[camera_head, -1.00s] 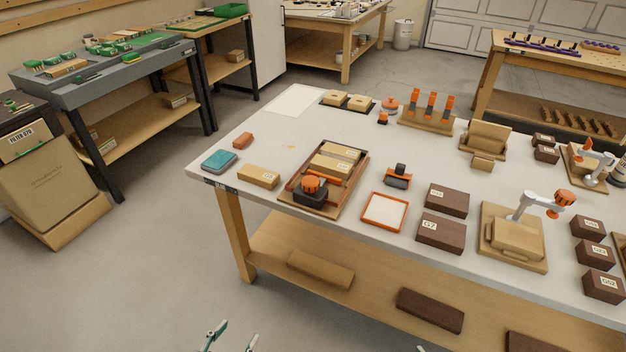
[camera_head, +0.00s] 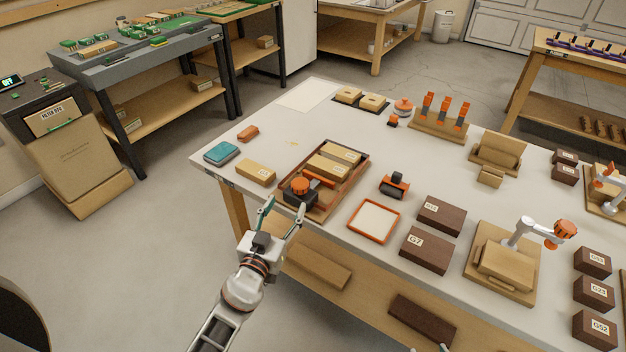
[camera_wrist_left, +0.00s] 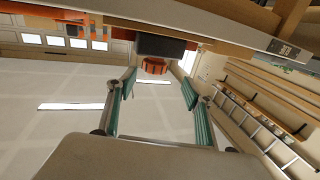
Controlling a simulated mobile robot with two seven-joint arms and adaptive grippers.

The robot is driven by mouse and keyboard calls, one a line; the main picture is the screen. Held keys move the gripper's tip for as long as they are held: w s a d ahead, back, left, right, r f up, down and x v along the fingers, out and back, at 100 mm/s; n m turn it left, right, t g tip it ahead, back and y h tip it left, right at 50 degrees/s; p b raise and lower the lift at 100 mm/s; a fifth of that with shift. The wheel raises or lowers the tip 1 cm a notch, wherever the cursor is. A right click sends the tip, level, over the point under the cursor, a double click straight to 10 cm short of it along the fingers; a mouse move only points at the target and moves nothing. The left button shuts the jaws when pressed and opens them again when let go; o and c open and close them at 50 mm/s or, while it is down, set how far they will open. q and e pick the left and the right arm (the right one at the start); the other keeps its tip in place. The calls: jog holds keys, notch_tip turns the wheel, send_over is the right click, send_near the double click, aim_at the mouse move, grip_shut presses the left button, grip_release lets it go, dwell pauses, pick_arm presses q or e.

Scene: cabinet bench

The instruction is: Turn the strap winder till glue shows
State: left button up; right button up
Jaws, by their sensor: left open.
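The strap winder appears to be the orange knob (camera_head: 299,185) on a black body at the front end of a wooden tray (camera_head: 349,189). Two tan wooden blocks (camera_head: 335,164) lie in the tray behind it, with an orange strip beside them. I cannot make out any glue. My left gripper (camera_head: 283,206) is open and empty just in front of the winder, near the table's front edge. In the left wrist view the orange knob (camera_wrist_left: 155,66) shows beyond and between the spread green fingers, not gripped. Only a small tip of my right gripper (camera_head: 443,348) shows at the bottom edge.
A tan block (camera_head: 256,172) and a teal box (camera_head: 222,151) lie left of the tray. An orange-rimmed tray (camera_head: 374,220), a black-and-orange tool (camera_head: 394,185) and dark brown boxes (camera_head: 425,250) stand to the right.

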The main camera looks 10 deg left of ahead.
aim_at(297, 190)
pick_arm(q)
jog(key=shift+w+d+r, duration=0.45)
jog(key=shift+w+d, duration=0.1)
jog(key=shift+w, duration=0.4)
jog(key=w, duration=0.4)
jog(key=w+p, duration=0.1)
jog(key=w, duration=0.2)
jog(key=shift+w+d, duration=0.1)
jog(key=shift+d, duration=0.25)
jog(key=c, duration=1.2)
